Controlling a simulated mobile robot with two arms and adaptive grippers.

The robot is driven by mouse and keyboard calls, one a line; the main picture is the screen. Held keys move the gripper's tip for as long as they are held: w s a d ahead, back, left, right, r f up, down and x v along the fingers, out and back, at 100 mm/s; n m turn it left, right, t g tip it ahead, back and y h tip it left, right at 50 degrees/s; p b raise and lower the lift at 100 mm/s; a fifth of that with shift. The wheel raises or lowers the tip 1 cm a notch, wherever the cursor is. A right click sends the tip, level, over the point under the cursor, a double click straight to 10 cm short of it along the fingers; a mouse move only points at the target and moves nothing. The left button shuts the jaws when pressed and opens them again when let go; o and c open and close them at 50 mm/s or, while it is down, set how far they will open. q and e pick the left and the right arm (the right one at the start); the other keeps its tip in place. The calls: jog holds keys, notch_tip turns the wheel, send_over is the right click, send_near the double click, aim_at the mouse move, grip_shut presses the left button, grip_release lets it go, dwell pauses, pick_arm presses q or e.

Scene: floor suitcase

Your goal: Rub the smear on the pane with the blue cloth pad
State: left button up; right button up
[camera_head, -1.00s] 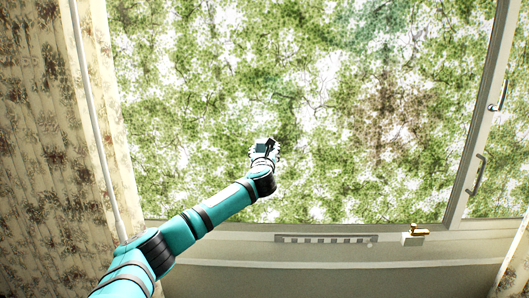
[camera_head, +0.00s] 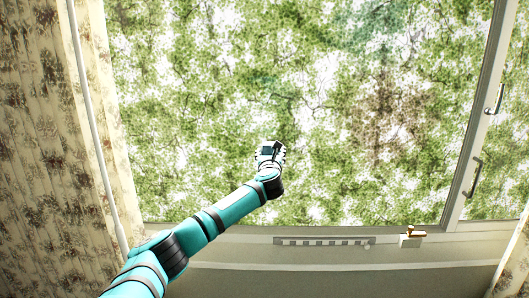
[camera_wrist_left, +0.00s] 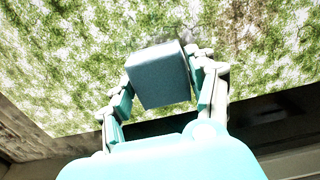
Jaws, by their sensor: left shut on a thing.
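The window pane (camera_head: 220,60) fills most of the head view, with green foliage seen through it. My left gripper (camera_head: 269,150) is in front of the pane's lower middle. In the left wrist view, my left gripper (camera_wrist_left: 163,85) is shut on the blue cloth pad (camera_wrist_left: 160,75), a dark blue-grey block between its two fingers. A faint greyish patch (camera_wrist_left: 197,38), possibly the smear, shows on the pane (camera_wrist_left: 60,60) just beyond the pad's top edge. I cannot tell whether the pad touches the glass. The right gripper is not in view.
A patterned curtain (camera_head: 45,130) hangs at the left beside a pale pole (camera_head: 95,130). The sill below has a slotted vent (camera_head: 325,241) and a brass latch (camera_head: 412,232). Window handles (camera_head: 474,178) are on the right frame.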

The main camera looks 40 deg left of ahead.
pick_arm(q)
jog(key=shift+w+d+r+p, duration=0.1)
jog(key=shift+w+d+p, duration=0.25)
jog(key=shift+w+d, duration=0.8)
jog(key=shift+w+d+p, duration=0.3)
jog(key=shift+w+d, duration=0.65)
jog(key=shift+d, duration=0.4)
jog(key=shift+w+d, duration=0.7)
jog(key=shift+d, duration=0.1)
jog(key=shift+a+p, duration=0.1)
jog(key=shift+p, duration=0.25)
jog(key=shift+s+a+r+p, duration=0.1)
jog(key=shift+s+a+p, duration=0.55)
jog(key=shift+p, duration=0.2)
jog(key=s+a+p, duration=0.2)
jog(key=a, duration=0.1)
jog(key=shift+s, duration=0.1)
jog(key=shift+s+a+p, duration=0.4)
jog(key=shift+s+a, duration=0.1)
jog(key=shift+a, duration=0.05)
jog(key=shift+s+a, duration=0.25)
jog(key=shift+s+a+p, duration=0.45)
jog(key=shift+a+p, duration=0.05)
jog(key=shift+s+a, duration=0.7)
jog(key=shift+a, duration=0.15)
